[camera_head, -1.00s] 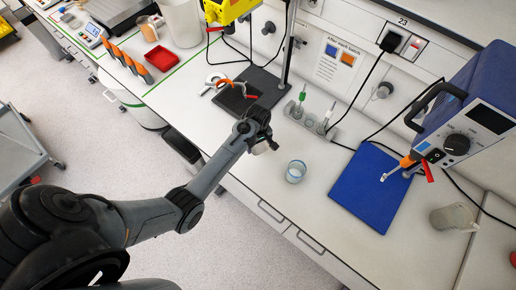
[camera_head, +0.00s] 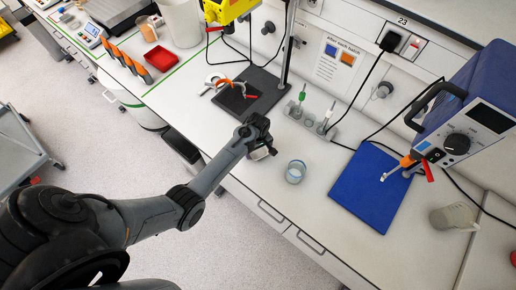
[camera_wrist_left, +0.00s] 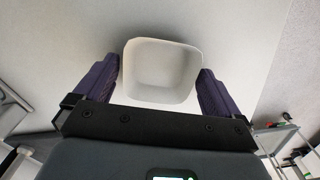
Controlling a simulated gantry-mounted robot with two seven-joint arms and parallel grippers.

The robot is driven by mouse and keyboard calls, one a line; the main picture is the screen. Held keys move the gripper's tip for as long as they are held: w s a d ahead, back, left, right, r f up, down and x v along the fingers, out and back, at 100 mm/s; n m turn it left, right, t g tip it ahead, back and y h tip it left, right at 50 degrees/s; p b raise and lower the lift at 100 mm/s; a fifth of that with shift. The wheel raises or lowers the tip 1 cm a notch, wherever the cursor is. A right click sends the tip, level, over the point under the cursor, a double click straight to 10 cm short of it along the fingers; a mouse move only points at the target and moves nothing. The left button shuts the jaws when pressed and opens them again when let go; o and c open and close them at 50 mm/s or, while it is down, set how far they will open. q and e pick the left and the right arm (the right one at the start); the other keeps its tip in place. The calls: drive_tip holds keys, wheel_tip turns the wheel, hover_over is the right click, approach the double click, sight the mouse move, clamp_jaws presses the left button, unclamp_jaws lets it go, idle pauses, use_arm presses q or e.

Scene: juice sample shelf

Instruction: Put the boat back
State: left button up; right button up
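The boat (camera_wrist_left: 160,72) is a small white square dish with rounded corners. In the left wrist view it sits between the two purple-padded fingers of my left gripper (camera_wrist_left: 160,85), which meet its left and right sides. It looks empty. In the head view my left gripper (camera_head: 262,148) is over the front part of the white bench, left of a glass beaker. Only a small pale part of the boat shows there, and the gripper hides the rest. My right gripper is not in view.
A glass beaker (camera_head: 295,171) stands close to the right of my gripper. A blue mat (camera_head: 370,187) lies farther right, below a blue device (camera_head: 470,115). A dark stand base (camera_head: 250,93) with an orange-handled tool is behind. A red tray (camera_head: 159,59) and balance (camera_head: 91,35) stand back left.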

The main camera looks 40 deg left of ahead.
use_arm(q)
drive_tip(key=shift+r, duration=0.55)
wheel_tip(320, 180, up, 11)
drive_tip(key=s+d+r+m+t, duration=0.1)
drive_tip(key=s+d+r+m, duration=0.1)
drive_tip(key=s+m, duration=0.3)
drive_tip(key=s+d+r+m+t, duration=0.1)
drive_tip(key=s+d+m, duration=0.3)
drive_tip(key=s, duration=0.6)
drive_tip(key=s+d+r+m+t, duration=0.1)
drive_tip(key=s+d+r+m, duration=0.2)
drive_tip(key=s+m, duration=0.4)
drive_tip(key=shift+s+d+r+t, duration=0.3)
drive_tip(key=shift+s+d, duration=0.1)
